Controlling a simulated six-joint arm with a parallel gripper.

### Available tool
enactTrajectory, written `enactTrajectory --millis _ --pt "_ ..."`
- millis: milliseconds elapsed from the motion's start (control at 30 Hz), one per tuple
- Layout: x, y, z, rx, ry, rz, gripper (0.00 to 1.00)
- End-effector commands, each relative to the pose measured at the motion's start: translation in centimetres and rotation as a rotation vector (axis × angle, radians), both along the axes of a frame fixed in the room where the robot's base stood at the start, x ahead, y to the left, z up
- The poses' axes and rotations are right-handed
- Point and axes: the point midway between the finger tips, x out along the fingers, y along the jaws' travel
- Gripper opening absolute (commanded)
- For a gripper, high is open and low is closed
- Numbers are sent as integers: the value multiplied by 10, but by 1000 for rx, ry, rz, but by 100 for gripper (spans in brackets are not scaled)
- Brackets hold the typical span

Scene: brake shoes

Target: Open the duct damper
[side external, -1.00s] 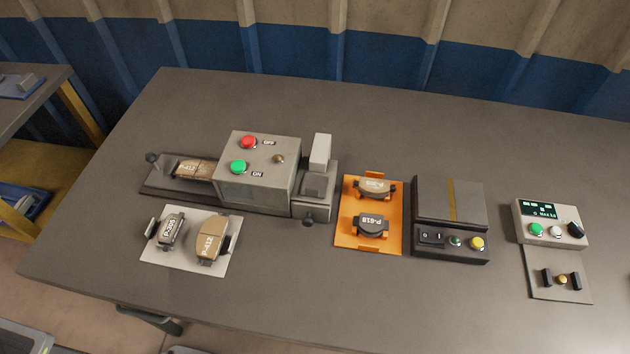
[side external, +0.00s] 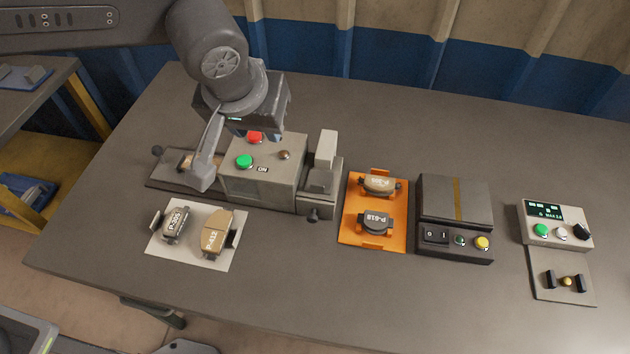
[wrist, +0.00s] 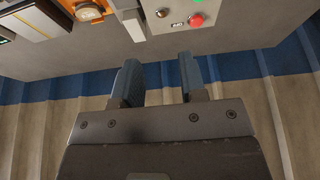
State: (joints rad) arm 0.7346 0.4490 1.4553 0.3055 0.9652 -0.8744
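No part is labelled as a duct damper. The grey machine box (side external: 263,178) has a red OFF button (side external: 255,138), a green ON button (side external: 245,161) and a small brown knob (side external: 284,155). A pale upright flap or lever (side external: 326,149) stands at the box's right end; I cannot tell whether it is the damper. My gripper (wrist: 163,80) is open and empty in the wrist view, its two blue-grey fingers apart. In the side view it is above the back of the box, near the red button, with its fingers mostly hidden. The red button also shows in the wrist view (wrist: 196,20).
A white mat (side external: 190,252) with two brake pads lies in front. An orange fixture (side external: 350,240) with two pads, a dark switch unit (side external: 455,200) and a display panel (side external: 556,224) stand to the right. The back right of the table is clear.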

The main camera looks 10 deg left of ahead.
Motion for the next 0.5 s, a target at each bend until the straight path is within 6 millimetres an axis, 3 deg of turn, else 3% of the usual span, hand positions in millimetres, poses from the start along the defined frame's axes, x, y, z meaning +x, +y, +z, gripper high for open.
enactTrajectory --millis 33,100,200,500 --pt "-3 -23 -15 5 2 -8 38" --pt "-6 -44 -29 7 -2 -6 38" --pt "-10 -64 -43 6 -6 -2 38" --pt "-4 -74 -70 8 -7 2 38"
